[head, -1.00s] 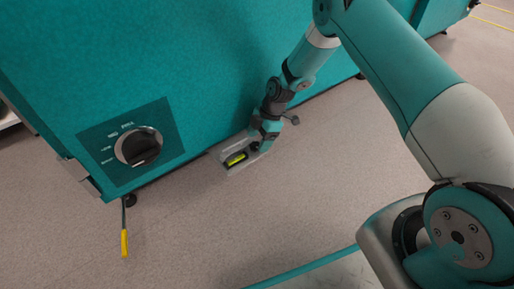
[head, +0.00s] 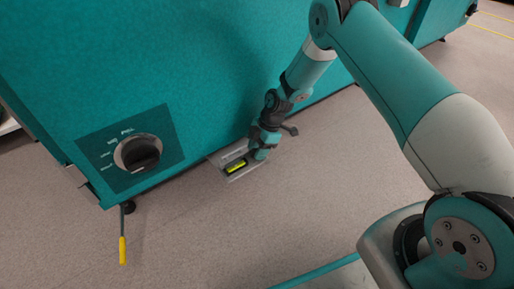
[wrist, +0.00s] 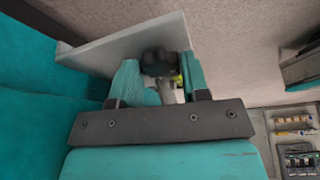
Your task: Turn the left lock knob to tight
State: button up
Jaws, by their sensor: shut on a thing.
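A grey plate (head: 228,161) with a yellow-green strip (head: 236,167) sticks out low on the teal chamber front. My gripper (head: 253,151) is at the right part of this plate. In the wrist view the two teal fingers of my gripper (wrist: 160,78) stand on either side of a dark knob (wrist: 157,60) by the grey plate (wrist: 130,48), and are shut on it. In the head view my gripper hides the knob. Its tight or loose marking cannot be read.
A large black dial (head: 138,153) with white lettering sits on the chamber front (head: 200,80) to the left. A yellow-handled lever (head: 123,250) hangs below the chamber's left corner. The floor (head: 200,230) in front is clear.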

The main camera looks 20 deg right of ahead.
jog(key=m+p, duration=0.1)
jog(key=m+t+p, duration=0.1)
jog(key=p, duration=0.1)
jog(key=m+p, duration=0.2)
jog(key=shift+s+r+t, duration=0.25)
jog(key=shift+r+t, duration=0.05)
jog(key=shift+s+f+m+t+h+p, duration=0.1)
jog(key=shift+m+t+h+p, duration=0.25)
jog(key=shift+m+p, duration=0.7)
jog(key=shift+f+m+t+h+p, duration=0.15)
jog(key=shift+m+t+p, duration=0.3)
jog(key=shift+m+p, duration=0.6)
jog(key=shift+m, duration=0.4)
jog(key=o, duration=0.9)
jog(key=shift+o, duration=0.2)
jog(key=shift+r, duration=0.1)
jog(key=p+v, duration=0.8)
jog(key=v, duration=0.9)
jog(key=shift+s, duration=0.15)
